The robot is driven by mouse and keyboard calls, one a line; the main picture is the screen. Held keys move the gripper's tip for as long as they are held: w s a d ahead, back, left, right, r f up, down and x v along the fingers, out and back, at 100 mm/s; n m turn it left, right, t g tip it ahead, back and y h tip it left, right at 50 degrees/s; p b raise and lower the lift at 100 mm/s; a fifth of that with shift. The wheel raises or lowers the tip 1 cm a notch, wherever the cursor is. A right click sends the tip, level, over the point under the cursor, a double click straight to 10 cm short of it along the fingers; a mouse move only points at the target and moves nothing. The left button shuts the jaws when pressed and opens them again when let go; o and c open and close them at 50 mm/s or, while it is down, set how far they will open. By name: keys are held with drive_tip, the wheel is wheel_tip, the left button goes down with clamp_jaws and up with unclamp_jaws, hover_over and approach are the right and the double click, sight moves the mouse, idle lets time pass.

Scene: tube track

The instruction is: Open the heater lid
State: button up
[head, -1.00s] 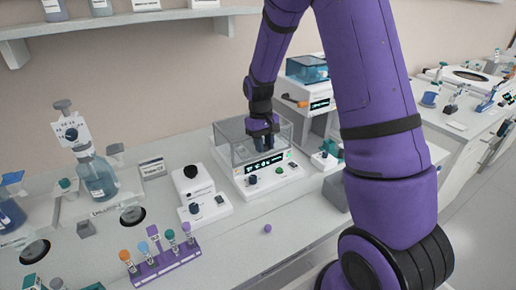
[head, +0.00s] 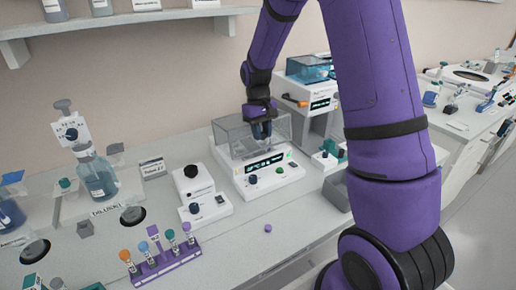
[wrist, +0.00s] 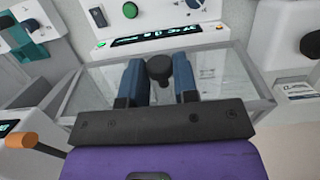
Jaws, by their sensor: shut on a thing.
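The heater (head: 270,183) is a white box with a lit display, dark and green knobs and a clear lid (head: 231,136), in the middle of the bench. In the wrist view the clear lid (wrist: 97,84) spreads under my fingers, with the display (wrist: 155,37) beyond it. My gripper (head: 262,131) is at the lid from above. In the wrist view my gripper (wrist: 160,80) has its two blue fingers on either side of a dark round knob (wrist: 160,69) on the lid, shut on it. Whether the lid is slightly raised, I cannot tell.
A white device with a blue clear lid (head: 308,68) stands behind right. A small white device with a black knob (head: 192,181) is at the left. A purple tube rack (head: 165,262) is at the front left. Bench in front of the heater is mostly clear, with a small purple piece (head: 268,228).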

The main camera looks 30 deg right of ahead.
drive_tip(key=shift+w+r, duration=0.45)
drive_tip(key=shift+r, duration=0.35)
drive_tip(key=shift+w+r, duration=0.4)
drive_tip(key=shift+r, duration=0.35)
drive_tip(key=shift+w+r, duration=0.6)
drive_tip(key=shift+r, duration=0.05)
drive_tip(key=shift+w+r, duration=0.75)
drive_tip(key=shift+w+r, duration=0.55)
drive_tip(key=shift+w, duration=0.25)
drive_tip(key=shift+w+r, duration=0.55)
drive_tip(key=shift+w, duration=0.2)
